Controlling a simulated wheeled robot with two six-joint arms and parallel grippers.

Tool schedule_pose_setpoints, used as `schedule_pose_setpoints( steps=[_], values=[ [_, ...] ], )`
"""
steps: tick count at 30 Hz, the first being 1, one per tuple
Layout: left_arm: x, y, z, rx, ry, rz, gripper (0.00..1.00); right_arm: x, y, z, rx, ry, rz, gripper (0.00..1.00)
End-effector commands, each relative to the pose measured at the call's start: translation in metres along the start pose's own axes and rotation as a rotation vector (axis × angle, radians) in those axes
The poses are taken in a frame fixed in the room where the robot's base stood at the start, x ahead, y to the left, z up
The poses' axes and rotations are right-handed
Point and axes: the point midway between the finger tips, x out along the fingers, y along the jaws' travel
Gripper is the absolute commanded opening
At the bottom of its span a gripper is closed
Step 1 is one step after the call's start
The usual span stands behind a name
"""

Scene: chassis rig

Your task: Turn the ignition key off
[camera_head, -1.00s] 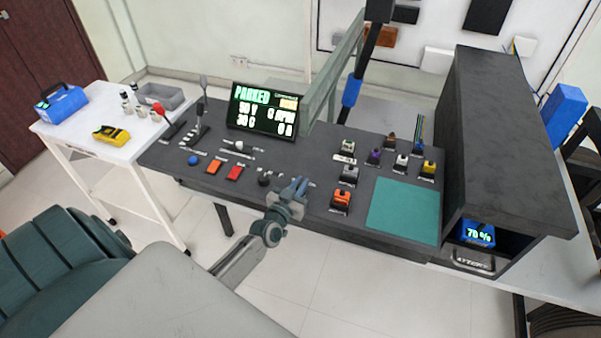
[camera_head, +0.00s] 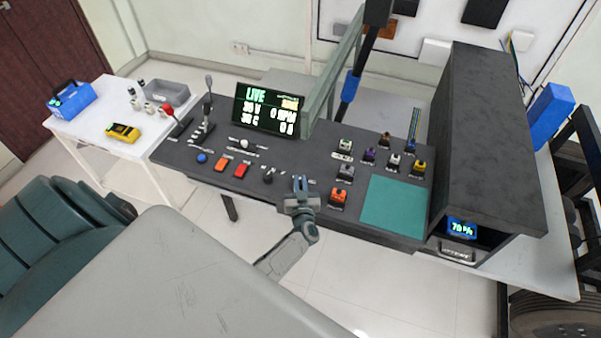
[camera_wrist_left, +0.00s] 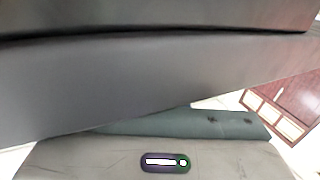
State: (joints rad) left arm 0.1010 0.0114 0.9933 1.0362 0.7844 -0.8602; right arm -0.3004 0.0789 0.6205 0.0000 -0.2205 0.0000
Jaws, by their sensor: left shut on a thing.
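My left gripper (camera_head: 300,185) is at the front edge of the dark control console (camera_head: 210,180), right of a dark round knob (camera_head: 267,178). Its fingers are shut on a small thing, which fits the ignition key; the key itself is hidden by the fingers. The display (camera_head: 268,110) on the console reads LIVE in green. The left wrist view shows a dark surface close up and no clear key or fingertips. My right gripper is not in view.
Red (camera_head: 241,171) and orange (camera_head: 221,163) buttons lie left of the gripper. Several coloured switch blocks, including an orange one (camera_head: 339,198), stand to its right, then a teal mat (camera_head: 395,208). A dark cabinet (camera_head: 490,140) is at the right, a white cart (camera_head: 95,130) at the left.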

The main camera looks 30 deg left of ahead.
Motion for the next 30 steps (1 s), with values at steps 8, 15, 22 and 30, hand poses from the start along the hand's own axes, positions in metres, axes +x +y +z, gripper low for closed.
schedule_pose_setpoints(
  steps=[8,15,22,30],
  values=[
    [0.0018,0.0008,-0.0025,-0.001,0.004,-0.098,0.00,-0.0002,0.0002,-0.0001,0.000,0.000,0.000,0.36],
    [0.0009,0.0001,-0.0018,-0.001,0.002,-0.122,0.00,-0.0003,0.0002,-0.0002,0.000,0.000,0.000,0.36],
    [0.0006,0.0001,-0.0013,0.000,0.001,-0.122,0.00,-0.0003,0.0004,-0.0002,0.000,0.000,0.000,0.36],
    [0.0000,0.0000,-0.0005,0.001,-0.001,-0.121,0.34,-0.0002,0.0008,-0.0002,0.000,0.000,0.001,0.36]
  ],
)
